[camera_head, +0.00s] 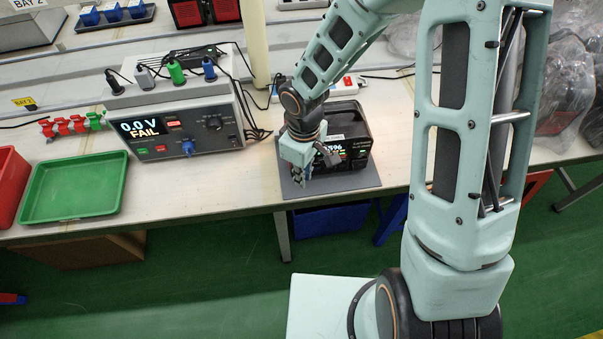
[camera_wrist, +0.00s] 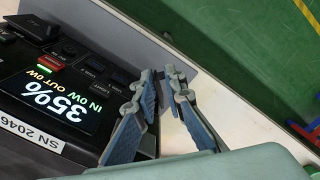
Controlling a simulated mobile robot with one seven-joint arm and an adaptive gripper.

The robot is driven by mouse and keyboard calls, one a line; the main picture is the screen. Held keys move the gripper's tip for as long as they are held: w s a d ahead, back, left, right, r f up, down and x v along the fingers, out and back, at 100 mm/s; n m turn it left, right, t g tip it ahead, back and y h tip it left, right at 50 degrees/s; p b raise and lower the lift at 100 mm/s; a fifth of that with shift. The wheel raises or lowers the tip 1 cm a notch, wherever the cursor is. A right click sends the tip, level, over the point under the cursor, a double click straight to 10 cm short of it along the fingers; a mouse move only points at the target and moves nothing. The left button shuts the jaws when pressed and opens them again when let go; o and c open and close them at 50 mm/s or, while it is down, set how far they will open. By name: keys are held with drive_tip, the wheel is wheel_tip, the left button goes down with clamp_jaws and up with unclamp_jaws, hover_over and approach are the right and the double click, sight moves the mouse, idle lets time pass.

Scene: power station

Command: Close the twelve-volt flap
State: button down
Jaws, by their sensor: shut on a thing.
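The black power station (camera_head: 352,122) stands on a grey mat on the bench, its lit front display (camera_wrist: 50,101) reading 35% in the wrist view. My gripper (camera_head: 306,178) is at its front left, pointing down; the wrist view shows its two fingers (camera_wrist: 165,84) close together just off the front face. A small dark piece (camera_wrist: 157,90), which looks like the twelve-volt flap, shows between the fingers and stands out from the front. The fingers are shut on it. Its hinge and the socket behind it are largely hidden by the near finger.
A test unit (camera_head: 187,125) showing 0.0 V FAIL stands to the left, with cables behind it. A green tray (camera_head: 75,188) and a red bin (camera_head: 10,185) are farther left. The grey mat (camera_head: 330,190) has a bare strip in front, near the bench edge.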

idle(0.6)
drive_tip(key=c, duration=2)
unclamp_jaws()
drive_tip(key=shift+c, duration=0.2)
